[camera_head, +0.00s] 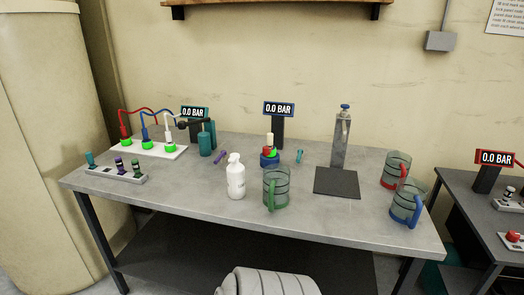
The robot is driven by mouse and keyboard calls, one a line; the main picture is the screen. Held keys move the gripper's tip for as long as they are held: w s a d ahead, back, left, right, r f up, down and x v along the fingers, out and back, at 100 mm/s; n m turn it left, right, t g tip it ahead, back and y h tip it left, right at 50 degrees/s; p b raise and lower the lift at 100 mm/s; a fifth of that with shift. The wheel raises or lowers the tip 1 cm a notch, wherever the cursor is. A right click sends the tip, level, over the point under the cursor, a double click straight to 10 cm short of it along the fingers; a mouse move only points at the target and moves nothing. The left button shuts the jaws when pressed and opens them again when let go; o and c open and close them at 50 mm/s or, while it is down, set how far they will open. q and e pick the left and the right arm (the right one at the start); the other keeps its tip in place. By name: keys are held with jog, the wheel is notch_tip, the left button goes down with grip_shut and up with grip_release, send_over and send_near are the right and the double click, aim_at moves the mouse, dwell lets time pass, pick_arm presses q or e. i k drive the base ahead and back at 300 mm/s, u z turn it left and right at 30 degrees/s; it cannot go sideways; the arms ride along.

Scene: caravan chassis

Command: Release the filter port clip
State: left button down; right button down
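No part is marked as the filter port clip, and I cannot tell which it is. A white plate (155,150) at the table's back left carries red, blue and white upright fittings with green collars at their feet. A red hose (137,112) and a blue hose (162,110) arch from the fittings. A small stack of blue, red, green and cream parts (269,153) stands at the middle back. A purple piece (220,157) and a teal piece (299,156) lie on either side of it. Neither of my grippers is in view.
The grey table (190,184) also holds a grey rack (118,174), a teal bottle (205,141), a white bottle (235,178), a green-handled mug (277,187), a tap column (340,140), a red-handled mug (396,169) and a blue-handled mug (406,202). Another table (470,225) stands right.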

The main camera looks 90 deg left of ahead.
aim_at(266, 152)
jog(key=u, duration=2.55)
